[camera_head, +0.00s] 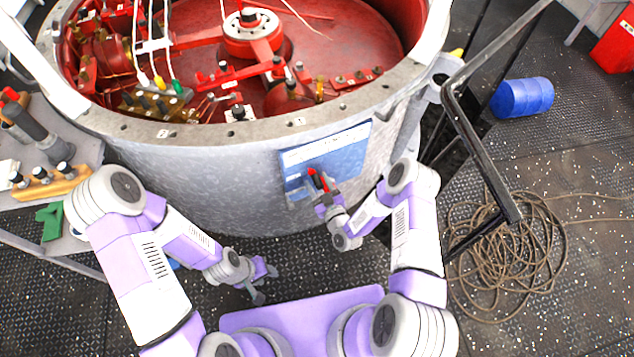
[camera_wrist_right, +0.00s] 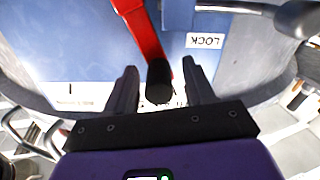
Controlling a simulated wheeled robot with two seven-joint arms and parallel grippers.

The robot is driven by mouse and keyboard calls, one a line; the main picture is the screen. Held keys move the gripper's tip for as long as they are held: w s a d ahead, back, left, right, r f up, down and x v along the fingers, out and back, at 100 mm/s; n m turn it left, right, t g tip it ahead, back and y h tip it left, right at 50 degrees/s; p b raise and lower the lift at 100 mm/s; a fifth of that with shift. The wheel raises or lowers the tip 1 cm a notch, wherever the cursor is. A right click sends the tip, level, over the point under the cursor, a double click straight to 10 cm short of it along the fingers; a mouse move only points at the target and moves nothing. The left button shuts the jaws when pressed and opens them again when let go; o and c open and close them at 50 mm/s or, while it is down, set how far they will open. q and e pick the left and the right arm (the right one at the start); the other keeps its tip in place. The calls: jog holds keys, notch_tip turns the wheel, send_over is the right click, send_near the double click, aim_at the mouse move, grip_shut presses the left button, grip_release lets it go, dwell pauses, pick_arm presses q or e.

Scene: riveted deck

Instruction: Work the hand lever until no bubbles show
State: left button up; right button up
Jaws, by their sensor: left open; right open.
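The hand lever is a red bar with a black end grip, on a blue panel (camera_head: 345,152) on the side of the grey round housing. In the right wrist view, the red bar (camera_wrist_right: 142,28) comes down from the top and its black grip (camera_wrist_right: 159,82) shows between my fingers. My right gripper (camera_wrist_right: 160,85) is open, one finger on each side of the grip, with gaps visible. In the head view my right gripper (camera_head: 322,190) is at the panel and partly covers the lever. My left gripper (camera_head: 262,283) is open and empty, low in front of the housing. I see no bubbles or sight glass clearly.
A label reading LOCK (camera_wrist_right: 205,41) and a dark-knobbed handle (camera_wrist_right: 297,18) sit beside the lever. A black rail (camera_head: 480,130), coiled rope (camera_head: 505,260) and blue drum (camera_head: 523,97) are at right. A bench with tools (camera_head: 45,185) stands at left.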

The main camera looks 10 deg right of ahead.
jog(key=p+v, duration=0.1)
jog(key=v, duration=0.6)
jog(key=shift+a, duration=0.1)
dwell(0.4)
jog(key=s+a+m+g, duration=0.3)
jog(key=s+m+g, duration=0.4)
jog(key=s+g, duration=1)
jog(key=shift+s+f+m+p, duration=0.3)
jog(key=shift+s+m+p, duration=0.1)
jog(key=shift+s, duration=0.55)
